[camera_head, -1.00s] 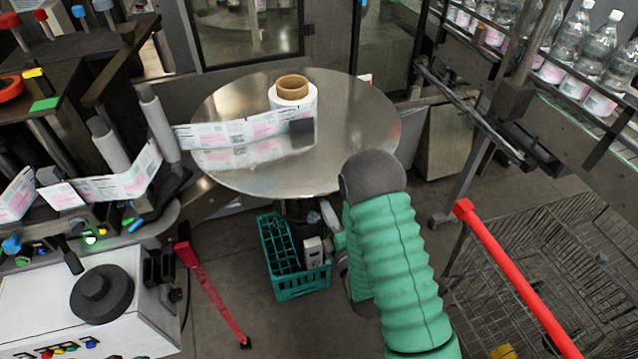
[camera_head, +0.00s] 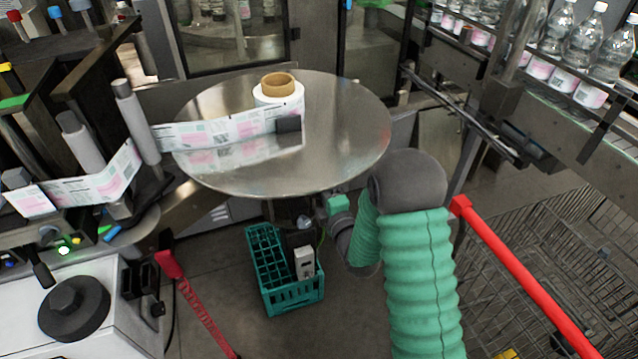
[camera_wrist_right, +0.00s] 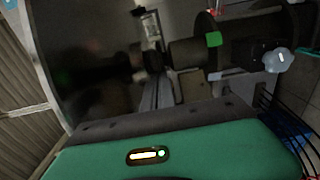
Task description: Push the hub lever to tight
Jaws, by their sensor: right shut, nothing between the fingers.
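My right arm reaches down beside the round steel table, and the green hand of my right gripper (camera_head: 338,204) shows small under the table's near right edge. The gripper is shut and empty; its fingertips are hard to make out. In the right wrist view, a dark hub shaft (camera_wrist_right: 185,52) runs under the disc, with a green mark (camera_wrist_right: 213,39) on it. A pale lobed knob (camera_wrist_right: 270,57) on a dark clamp sits beside it. I cannot tell which part is the hub lever or how it is set. My left gripper is not in view.
The round table (camera_head: 345,130) carries a label roll (camera_head: 279,92) with its strip running left to the labeller. A teal crate (camera_head: 290,295) stands on the floor below. A red-handled cart (camera_head: 520,270) is at right, and a red stand (camera_head: 200,310) at lower left.

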